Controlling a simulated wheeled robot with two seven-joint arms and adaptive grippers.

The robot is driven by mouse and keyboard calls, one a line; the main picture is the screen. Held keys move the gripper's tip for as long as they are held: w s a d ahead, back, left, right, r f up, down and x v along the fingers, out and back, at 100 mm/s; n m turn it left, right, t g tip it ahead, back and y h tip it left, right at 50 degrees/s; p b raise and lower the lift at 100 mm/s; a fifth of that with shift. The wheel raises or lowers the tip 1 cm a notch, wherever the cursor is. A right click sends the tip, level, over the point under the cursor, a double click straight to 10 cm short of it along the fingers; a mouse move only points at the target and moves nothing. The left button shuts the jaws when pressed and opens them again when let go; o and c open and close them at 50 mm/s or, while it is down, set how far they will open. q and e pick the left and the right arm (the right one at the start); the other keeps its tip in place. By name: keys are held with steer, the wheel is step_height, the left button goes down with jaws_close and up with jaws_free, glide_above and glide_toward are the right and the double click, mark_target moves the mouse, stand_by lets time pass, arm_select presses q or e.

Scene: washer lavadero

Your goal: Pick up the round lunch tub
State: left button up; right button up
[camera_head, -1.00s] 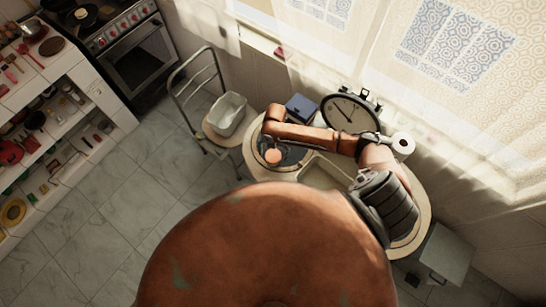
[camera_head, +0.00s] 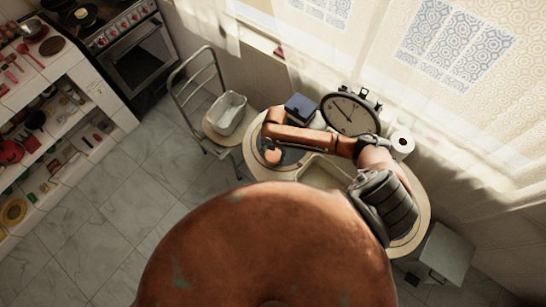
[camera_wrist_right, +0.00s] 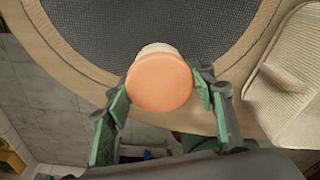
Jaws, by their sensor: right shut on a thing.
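The round lunch tub (camera_wrist_right: 160,82) has an orange lid and a pale body, and it sits between the fingers of my right gripper (camera_wrist_right: 164,95) in the right wrist view. The green finger pads touch it on both sides, and the gripper is shut on it. In the head view the tub (camera_head: 273,156) shows as a small orange disc over the dark round mat (camera_head: 292,158) at the table's left end. I cannot tell whether its base touches the mat. My right arm hides part of the gripper there. My left gripper does not show.
A blue box (camera_head: 300,107), a large clock (camera_head: 350,114) and a white paper roll (camera_head: 402,143) stand along the table's back. A beige tray (camera_wrist_right: 290,85) lies right of the mat. A chair (camera_head: 215,125) with a white container (camera_head: 228,113) stands to the left.

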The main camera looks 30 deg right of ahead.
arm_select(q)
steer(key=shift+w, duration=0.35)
arm_select(e)
steer(key=shift+c, duration=1)
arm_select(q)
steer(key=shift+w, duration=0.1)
arm_select(e)
steer(key=shift+r, duration=0.15)
